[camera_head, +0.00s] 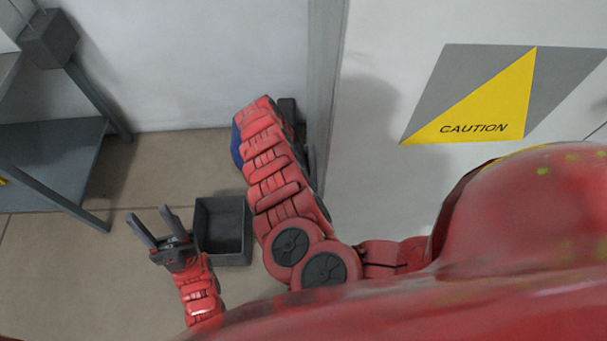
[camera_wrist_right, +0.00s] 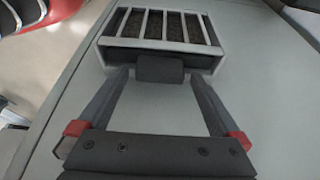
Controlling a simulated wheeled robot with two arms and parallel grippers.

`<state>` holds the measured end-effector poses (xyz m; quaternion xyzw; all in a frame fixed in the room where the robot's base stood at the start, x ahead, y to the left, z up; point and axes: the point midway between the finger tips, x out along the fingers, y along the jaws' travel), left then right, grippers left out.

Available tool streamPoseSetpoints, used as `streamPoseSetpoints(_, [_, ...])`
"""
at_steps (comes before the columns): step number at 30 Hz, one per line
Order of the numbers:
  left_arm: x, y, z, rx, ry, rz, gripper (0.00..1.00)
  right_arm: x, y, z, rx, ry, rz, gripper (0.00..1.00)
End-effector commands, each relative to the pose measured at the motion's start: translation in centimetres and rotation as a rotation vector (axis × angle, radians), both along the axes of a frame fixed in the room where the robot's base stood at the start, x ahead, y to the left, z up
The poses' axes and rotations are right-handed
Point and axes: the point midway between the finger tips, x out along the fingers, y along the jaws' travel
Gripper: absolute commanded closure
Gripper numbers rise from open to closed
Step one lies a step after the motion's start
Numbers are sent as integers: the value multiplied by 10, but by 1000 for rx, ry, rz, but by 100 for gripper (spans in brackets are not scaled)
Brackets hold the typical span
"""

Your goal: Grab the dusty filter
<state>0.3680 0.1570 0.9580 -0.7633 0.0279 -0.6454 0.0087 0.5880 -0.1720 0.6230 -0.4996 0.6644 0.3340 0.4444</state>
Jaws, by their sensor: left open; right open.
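In the right wrist view, the filter (camera_wrist_right: 165,25) is a grey slatted frame with dark, gritty material behind the bars, set on a pale panel. A dark block-like handle (camera_wrist_right: 160,68) sticks out from its near edge. My right gripper (camera_wrist_right: 159,78) is open, with one finger on each side of the handle and a visible gap on both sides. In the head view the right arm hides the filter, and the right fingers cannot be made out. My left gripper (camera_head: 149,226) is open and empty at lower left, away from the filter.
A dark open bin (camera_head: 222,203) stands on the floor right of my left gripper. A grey shelf unit (camera_head: 60,150) is at far left, with a dark box (camera_head: 48,38) above. A blue object (camera_head: 236,145) is partly behind my right arm. A white panel bears a caution sign (camera_head: 490,100).

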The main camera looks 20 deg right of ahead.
Motion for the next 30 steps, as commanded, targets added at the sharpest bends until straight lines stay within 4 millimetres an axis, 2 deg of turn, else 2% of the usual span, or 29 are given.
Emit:
streamPoseSetpoints(5, [0,0,0,0,0,0,50,0,1,0,1,-1,1,0])
streamPoseSetpoints(21, [0,0,0,0,0,0,50,0,1,0,0,1,2,97])
streamPoseSetpoints(22, [0,0,0,0,0,0,50,0,1,0,0,1,2,100])
streamPoseSetpoints(30, [0,0,0,0,0,0,50,0,1,0,0,1,2,100])
